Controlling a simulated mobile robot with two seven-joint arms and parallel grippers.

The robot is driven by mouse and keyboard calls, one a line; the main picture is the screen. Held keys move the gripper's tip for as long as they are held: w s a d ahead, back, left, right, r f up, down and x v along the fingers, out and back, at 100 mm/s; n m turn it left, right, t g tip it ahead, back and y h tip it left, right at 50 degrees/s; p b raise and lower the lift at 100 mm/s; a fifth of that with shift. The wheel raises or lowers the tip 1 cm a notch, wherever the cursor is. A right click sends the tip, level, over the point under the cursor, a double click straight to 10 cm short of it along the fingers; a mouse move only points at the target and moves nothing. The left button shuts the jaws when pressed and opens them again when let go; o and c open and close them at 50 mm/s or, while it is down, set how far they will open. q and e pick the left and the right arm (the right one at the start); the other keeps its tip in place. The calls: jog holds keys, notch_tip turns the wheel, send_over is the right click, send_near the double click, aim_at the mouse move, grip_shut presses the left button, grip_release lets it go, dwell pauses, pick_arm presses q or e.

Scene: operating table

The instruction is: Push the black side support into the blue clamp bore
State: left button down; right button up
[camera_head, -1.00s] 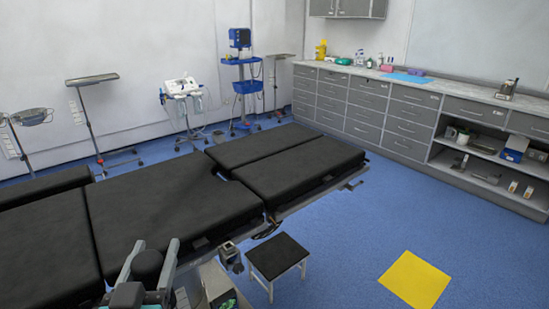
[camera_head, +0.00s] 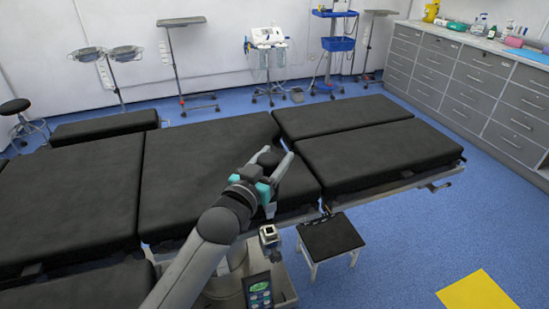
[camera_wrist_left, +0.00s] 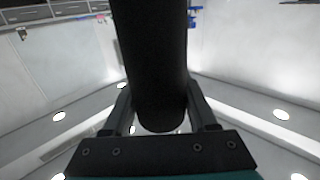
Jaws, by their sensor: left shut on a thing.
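My left gripper (camera_head: 272,164) is over the near edge of the black operating table (camera_head: 190,180). It is shut on the black side support (camera_head: 268,157), which shows as a dark rounded piece between the fingers. In the left wrist view the support (camera_wrist_left: 152,55) is a thick black cylinder running up from between the two fingers. A small clamp-like fitting (camera_head: 268,233) sits at the table's near side, below the gripper in the picture. It looks grey and dark, and I cannot tell whether it is the blue clamp. No bore is visible. My right gripper is out of view.
A black-topped stool (camera_head: 330,236) stands right of the fitting. A control panel with a green display (camera_head: 258,290) is below it. A yellow floor square (camera_head: 482,292) lies at lower right. Drawers (camera_head: 480,85) line the right wall.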

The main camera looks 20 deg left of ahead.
pick_arm(q)
jog(key=shift+r, duration=0.1)
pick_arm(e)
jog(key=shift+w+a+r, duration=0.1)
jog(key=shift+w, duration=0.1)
pick_arm(q)
notch_tip(320, 180, down, 4)
jog(key=shift+f+b, duration=0.1)
jog(key=shift+b, duration=0.7)
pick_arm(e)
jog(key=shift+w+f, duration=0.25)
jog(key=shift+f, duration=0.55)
pick_arm(q)
jog(key=shift+p, duration=0.9)
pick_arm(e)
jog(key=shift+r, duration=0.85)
pick_arm(q)
jog(key=shift+f+b, duration=0.75)
jog(key=shift+f, duration=0.5)
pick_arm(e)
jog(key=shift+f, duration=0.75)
pick_arm(q)
jog(key=shift+f, duration=0.3)
jog(key=shift+c, duration=0.6)
grip_release()
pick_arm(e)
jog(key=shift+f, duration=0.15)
pick_arm(q)
jog(key=shift+s, duration=0.1)
